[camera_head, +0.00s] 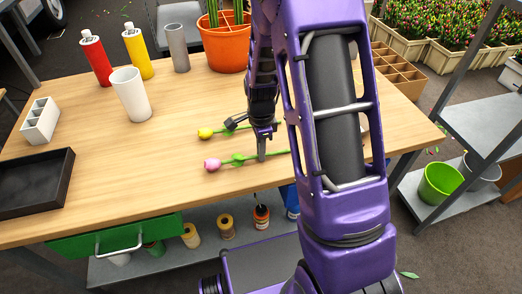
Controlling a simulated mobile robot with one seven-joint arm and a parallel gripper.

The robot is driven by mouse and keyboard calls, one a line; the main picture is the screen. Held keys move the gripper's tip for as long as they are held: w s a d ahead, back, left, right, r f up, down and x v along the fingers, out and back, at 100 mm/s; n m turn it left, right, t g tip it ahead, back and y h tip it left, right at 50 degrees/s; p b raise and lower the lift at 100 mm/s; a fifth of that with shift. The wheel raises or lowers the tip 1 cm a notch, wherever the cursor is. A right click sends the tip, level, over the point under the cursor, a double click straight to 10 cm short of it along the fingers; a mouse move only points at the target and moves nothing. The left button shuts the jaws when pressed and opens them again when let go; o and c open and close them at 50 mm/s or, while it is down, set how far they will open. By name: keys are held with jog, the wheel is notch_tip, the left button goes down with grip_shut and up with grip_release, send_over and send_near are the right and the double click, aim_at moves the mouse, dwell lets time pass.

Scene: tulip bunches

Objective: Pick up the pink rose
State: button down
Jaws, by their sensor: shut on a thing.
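A pink flower (213,165) with a green stem lies on the wooden table (180,130), its bloom pointing left. A yellow flower (206,133) lies just behind it, roughly parallel. My gripper (261,156) points down at the pink flower's stem, to the right of the bloom, and is shut on it. The flower still appears at table level; I cannot tell whether it is touching the wood. My purple arm hides the right end of the stem and part of the table.
A white cup (130,95), a red bottle (96,58), a yellow bottle (138,52), a grey cylinder (177,48) and an orange pot (229,50) stand toward the back. A black tray (62,168) and white holder (40,122) are at left. The table between is clear.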

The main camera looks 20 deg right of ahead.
jog(key=shift+r, duration=0.1)
notch_tip(320, 180, up, 8)
jog(key=p, duration=0.6)
dwell(0.3)
